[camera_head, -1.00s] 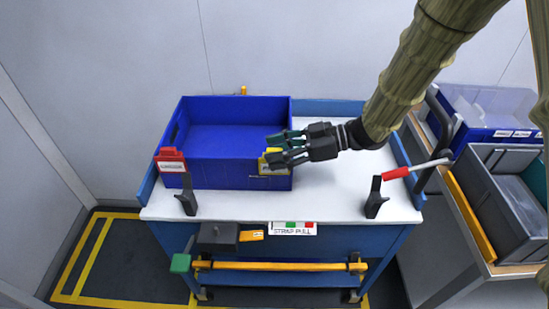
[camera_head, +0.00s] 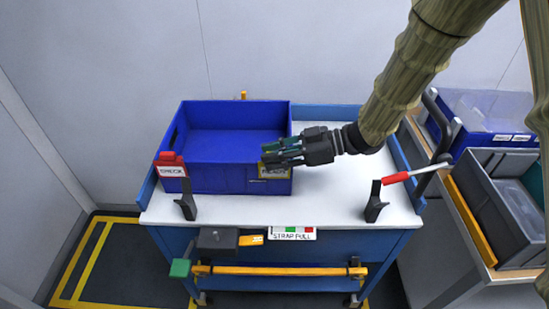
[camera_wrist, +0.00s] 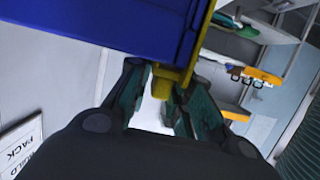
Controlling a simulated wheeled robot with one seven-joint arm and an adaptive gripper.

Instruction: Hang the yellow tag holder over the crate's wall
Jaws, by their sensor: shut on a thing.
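The blue crate (camera_head: 225,180) stands on the cart's white top. My gripper (camera_head: 268,153) reaches in from the right at the wall's rim and is shut on the holder. The fingers cover the holder's upper part in the head view. In the wrist view the yellow holder (camera_wrist: 187,60) lies against the blue crate wall (camera_wrist: 130,22), its lower end between my fingertips (camera_wrist: 160,88). I cannot tell whether its hook sits fully on the rim.
A red tag holder (camera_head: 170,166) hangs at the left end of the same wall. Dark upright clamps stand at the cart's front left (camera_head: 187,200) and front right (camera_head: 375,204), the right one with a red handle. Grey and blue bins stand on a bench to the right. The middle of the white top is clear.

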